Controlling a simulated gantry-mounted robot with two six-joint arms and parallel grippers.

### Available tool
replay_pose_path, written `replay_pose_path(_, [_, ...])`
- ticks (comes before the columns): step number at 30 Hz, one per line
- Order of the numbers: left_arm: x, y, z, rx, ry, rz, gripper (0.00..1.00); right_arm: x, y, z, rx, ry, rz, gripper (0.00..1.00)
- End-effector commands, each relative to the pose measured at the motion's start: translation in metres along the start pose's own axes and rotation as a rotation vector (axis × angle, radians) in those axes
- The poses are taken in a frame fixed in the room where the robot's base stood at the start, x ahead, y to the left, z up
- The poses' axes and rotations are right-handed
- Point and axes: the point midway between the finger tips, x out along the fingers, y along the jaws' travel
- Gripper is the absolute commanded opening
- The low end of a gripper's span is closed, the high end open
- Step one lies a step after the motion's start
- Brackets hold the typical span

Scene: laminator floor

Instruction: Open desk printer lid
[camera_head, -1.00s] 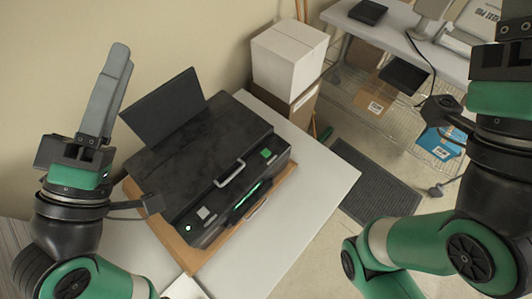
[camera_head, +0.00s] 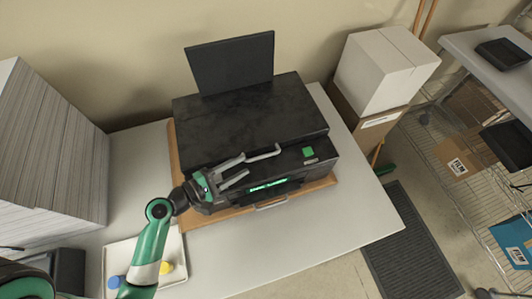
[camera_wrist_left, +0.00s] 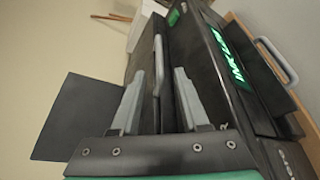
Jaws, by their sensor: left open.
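The black desk printer (camera_head: 255,125) stands on the table with its lid (camera_head: 245,108) down. A grey bar handle (camera_head: 265,154) runs along the lid's front edge; it also shows in the wrist view (camera_wrist_left: 158,62). My left gripper (camera_head: 246,165) is open at the printer's front, its fingers pointing right along the front edge toward the handle. In the wrist view, the handle lies in line with the gap between the left fingertips (camera_wrist_left: 158,74). I cannot tell whether the fingers touch it. My right gripper is out of view.
A dark upright panel (camera_head: 231,63) stands behind the lid. A brown board (camera_head: 190,217) lies under the printer. Paper stacks (camera_head: 45,150) are at left, a shallow tray (camera_head: 112,252) at front left, and white boxes (camera_head: 385,70) at right. The table's front right is clear.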

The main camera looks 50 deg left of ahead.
Motion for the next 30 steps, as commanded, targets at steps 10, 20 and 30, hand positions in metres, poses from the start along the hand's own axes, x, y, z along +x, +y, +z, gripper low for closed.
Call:
replay_pose_path(10, [0.076,0.000,0.002,0.003,-0.005,-0.001,0.45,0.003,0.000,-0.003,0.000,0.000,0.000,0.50])
replay_pose_path(20, [0.096,0.000,0.001,0.002,-0.001,0.001,0.45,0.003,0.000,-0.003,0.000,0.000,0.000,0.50])
replay_pose_path(30, [0.096,0.000,0.001,0.002,-0.001,-0.001,0.07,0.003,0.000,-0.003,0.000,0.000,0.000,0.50])
